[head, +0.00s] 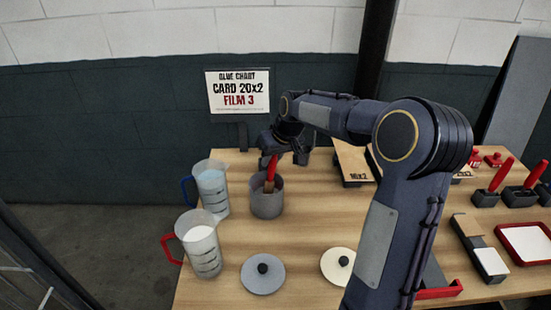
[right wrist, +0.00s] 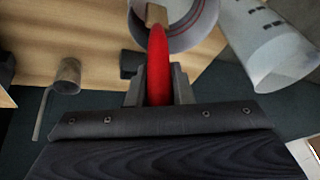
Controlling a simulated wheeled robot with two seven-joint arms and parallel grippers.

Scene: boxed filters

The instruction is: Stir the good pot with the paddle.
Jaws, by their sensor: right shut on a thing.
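A grey pot (head: 266,203) stands open on the wooden table, left of the middle in the head view. My right gripper (head: 272,158) is above it, shut on the red handle of the paddle (head: 270,172). The paddle's wooden lower part goes down inside the pot; its tip is hidden by the pot wall. In the right wrist view the red paddle handle (right wrist: 159,65) sits between the fingers of my right gripper (right wrist: 159,85), and the pot (right wrist: 190,22) shows beyond it. I cannot see what is in the pot. My left gripper is not in view.
Beside the pot stand a blue-handled jug (head: 211,188) and a red-handled jug (head: 199,245). A grey lid (head: 263,274) and a cream lid (head: 338,265) lie in front. A sign (head: 239,92) reads "GLUE CHART CARD 20X2 FILM 3". Red-handled tools (head: 501,174) and a red tray (head: 525,243) are at the right.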

